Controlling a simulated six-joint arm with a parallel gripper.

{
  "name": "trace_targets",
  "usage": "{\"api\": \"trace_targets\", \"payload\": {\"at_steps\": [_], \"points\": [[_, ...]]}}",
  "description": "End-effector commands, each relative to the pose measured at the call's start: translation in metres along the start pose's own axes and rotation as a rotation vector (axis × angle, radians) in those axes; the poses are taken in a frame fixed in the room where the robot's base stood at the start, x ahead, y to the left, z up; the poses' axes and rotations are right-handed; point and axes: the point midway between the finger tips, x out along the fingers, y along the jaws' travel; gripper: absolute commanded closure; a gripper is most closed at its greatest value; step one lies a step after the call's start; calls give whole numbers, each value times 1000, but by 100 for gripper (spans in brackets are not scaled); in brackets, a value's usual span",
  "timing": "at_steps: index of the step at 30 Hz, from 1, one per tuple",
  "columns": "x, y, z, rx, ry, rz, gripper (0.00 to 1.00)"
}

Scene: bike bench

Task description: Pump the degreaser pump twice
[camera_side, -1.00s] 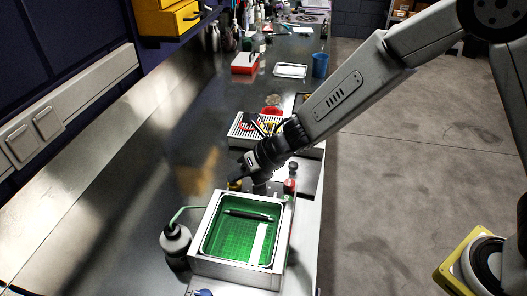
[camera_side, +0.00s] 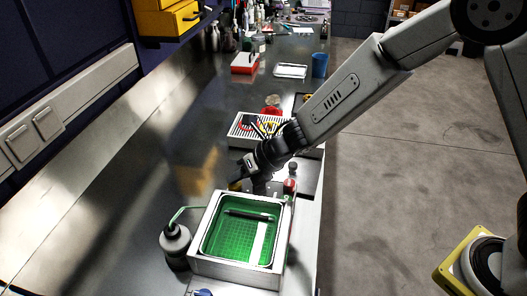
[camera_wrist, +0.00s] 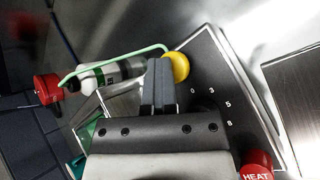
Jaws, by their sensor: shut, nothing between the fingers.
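A bottle (camera_side: 175,245) with a thin green tube (camera_side: 187,208) stands left of a square metal basin unit (camera_side: 206,262) with a green interior. It looks like the degreaser pump. In the wrist view the bottle (camera_wrist: 110,72) shows at the upper left, its green tube (camera_wrist: 120,55) beside a red cap-like part (camera_wrist: 47,88). My gripper (camera_wrist: 160,68) is shut and empty, its fingertips close to a yellow knob (camera_wrist: 177,66); contact is unclear. In the side view my gripper (camera_side: 242,183) is behind the basin, to the right of the bottle and apart from it.
The wrist view shows a numbered dark panel (camera_wrist: 222,85) and a red HEAT button (camera_wrist: 256,165). A dark rod (camera_side: 248,215) and a white strip (camera_side: 259,243) lie in the basin. Behind my wrist is a slotted tray (camera_side: 240,128). The bench left of the bottle is clear.

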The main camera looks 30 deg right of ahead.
Motion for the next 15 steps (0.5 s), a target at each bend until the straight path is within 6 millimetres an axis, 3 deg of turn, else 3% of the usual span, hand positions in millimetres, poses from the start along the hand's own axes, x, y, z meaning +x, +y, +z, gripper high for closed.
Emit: {"api": "trace_targets", "payload": {"at_steps": [1,15], "points": [[2,-5,-7,4,15,-14,100],[-2,-4,-8,4,18,-17,100]]}}
